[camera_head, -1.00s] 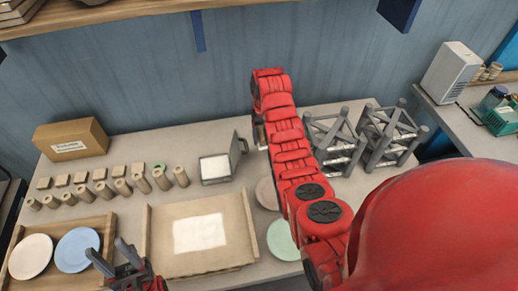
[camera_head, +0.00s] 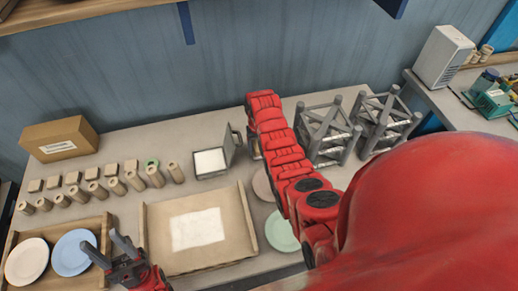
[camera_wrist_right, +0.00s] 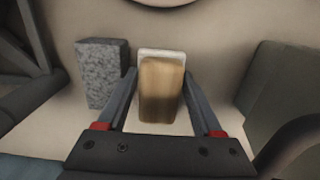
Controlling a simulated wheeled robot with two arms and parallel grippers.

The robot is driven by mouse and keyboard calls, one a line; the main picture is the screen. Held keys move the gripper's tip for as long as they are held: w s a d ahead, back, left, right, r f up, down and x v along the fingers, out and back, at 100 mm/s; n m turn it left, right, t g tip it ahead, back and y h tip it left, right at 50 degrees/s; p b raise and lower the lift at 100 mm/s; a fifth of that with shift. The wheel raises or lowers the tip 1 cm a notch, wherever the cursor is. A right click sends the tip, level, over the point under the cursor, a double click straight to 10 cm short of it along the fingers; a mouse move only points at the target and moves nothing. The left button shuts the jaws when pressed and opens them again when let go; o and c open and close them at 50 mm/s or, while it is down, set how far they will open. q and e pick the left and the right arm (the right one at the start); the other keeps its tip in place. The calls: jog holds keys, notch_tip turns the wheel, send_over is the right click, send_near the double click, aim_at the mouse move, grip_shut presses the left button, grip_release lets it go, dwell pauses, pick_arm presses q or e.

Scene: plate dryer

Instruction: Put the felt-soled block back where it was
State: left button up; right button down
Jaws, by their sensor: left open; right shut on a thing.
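In the right wrist view a tan wooden block (camera_wrist_right: 161,92) with a pale layer along its far edge sits between the fingers of my right gripper (camera_wrist_right: 160,84), which is shut on it. Its underside is hidden, so I cannot tell whether it touches the table. A grey speckled block (camera_wrist_right: 102,72) stands just left of the fingers. In the head view my right arm hides the right gripper and both blocks. My left gripper (camera_head: 104,246) is open and empty, near the blue plate at the lower left.
A hinged metal box (camera_head: 211,162) stands left of my right arm, grey frame racks (camera_head: 325,135) right of it. A green plate (camera_head: 281,232) lies in front. A shallow tray (camera_head: 240,232), several wooden cylinders (camera_head: 155,176) and a cardboard box (camera_head: 60,139) fill the left.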

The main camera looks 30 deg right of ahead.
jog(key=shift+f, duration=0.8)
jog(key=shift+f, duration=0.15)
jog(key=shift+c, duration=1.6)
grip_release()
